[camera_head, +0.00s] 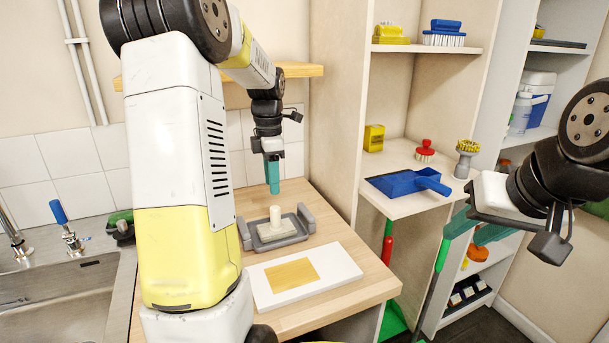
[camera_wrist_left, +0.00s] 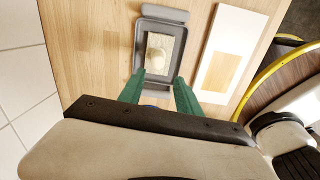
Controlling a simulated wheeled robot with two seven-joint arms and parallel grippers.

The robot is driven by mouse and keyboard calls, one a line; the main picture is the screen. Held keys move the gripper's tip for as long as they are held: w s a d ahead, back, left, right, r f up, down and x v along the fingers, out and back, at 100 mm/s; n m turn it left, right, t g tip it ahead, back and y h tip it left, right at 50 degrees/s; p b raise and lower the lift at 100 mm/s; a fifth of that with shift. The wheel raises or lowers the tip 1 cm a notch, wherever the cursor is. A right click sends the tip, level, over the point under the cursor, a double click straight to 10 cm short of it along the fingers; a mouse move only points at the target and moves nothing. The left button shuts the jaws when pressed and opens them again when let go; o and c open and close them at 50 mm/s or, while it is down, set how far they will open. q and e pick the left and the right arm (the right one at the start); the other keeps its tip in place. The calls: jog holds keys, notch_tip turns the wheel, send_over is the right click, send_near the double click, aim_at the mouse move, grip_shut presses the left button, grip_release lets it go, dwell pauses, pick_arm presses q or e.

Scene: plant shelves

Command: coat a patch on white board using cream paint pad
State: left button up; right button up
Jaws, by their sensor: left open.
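The cream paint pad (camera_head: 273,231) with its upright knob handle lies in a grey tray (camera_head: 302,221) on the wooden counter. In the left wrist view the pad (camera_wrist_left: 167,69) shows inside the tray (camera_wrist_left: 140,49). The white board (camera_head: 341,262) lies flat in front of the tray, with a tan rectangular patch (camera_head: 291,273) on it; the board is also in the left wrist view (camera_wrist_left: 238,24). My left gripper (camera_head: 273,189) is open and empty, pointing down above the pad; its fingers (camera_wrist_left: 158,88) are apart. My right gripper (camera_head: 474,232) is open and empty at the right, away from the counter.
A sink (camera_head: 62,300) with taps is at the left. Shelves at the right hold a blue dustpan (camera_head: 402,183), brushes (camera_head: 444,34) and a yellow block (camera_head: 374,138). A wooden wall shelf (camera_head: 301,70) is behind my left arm. The counter behind the tray is clear.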

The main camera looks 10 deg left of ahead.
aim_at(275, 207)
pick_arm(q)
jog(key=shift+w+f+n, duration=0.3)
jog(key=shift+w+f, duration=0.1)
jog(key=shift+w, duration=0.05)
jog(key=shift+f, duration=3.4)
grip_shut()
jog(key=shift+r, duration=3.55)
